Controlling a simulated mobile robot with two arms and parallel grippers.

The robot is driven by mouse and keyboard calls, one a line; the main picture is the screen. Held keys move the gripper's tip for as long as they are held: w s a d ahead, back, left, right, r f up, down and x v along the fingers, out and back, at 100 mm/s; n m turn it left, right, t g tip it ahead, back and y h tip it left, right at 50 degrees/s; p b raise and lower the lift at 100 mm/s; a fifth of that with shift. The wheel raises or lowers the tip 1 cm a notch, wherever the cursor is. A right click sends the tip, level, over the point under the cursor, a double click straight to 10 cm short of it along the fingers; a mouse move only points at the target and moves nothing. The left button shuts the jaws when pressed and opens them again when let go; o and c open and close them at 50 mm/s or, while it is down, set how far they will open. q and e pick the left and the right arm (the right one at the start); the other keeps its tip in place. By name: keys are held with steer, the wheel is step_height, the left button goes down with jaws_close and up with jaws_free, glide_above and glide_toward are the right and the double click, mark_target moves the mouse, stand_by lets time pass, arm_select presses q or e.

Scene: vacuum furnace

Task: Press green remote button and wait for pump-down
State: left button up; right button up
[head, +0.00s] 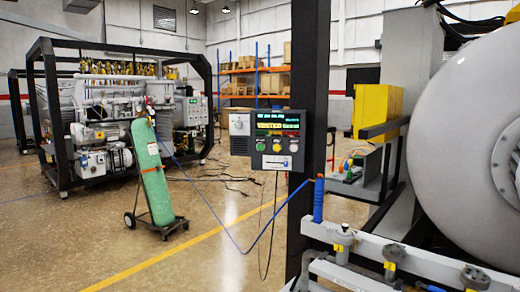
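A dark grey control box (240,152) is fixed by a black post in the middle of the head view. It has a lit display (278,123) with yellow-green text too small to read surely. Below the display is a row of round buttons. The green button (260,147) is the left one, with a yellow one (276,147) beside it and a reddish one (293,147) at the right. Whether the green button is pressed in cannot be told. Neither of my grippers is in view, and nothing touches the box's front.
A large grey furnace vessel (465,140) fills the right side, with valves and piping (400,255) below. A black post (308,110) stands beside the box. A green gas cylinder (152,175) on a trolley and a framed pump skid (100,120) stand left. Cables cross the floor.

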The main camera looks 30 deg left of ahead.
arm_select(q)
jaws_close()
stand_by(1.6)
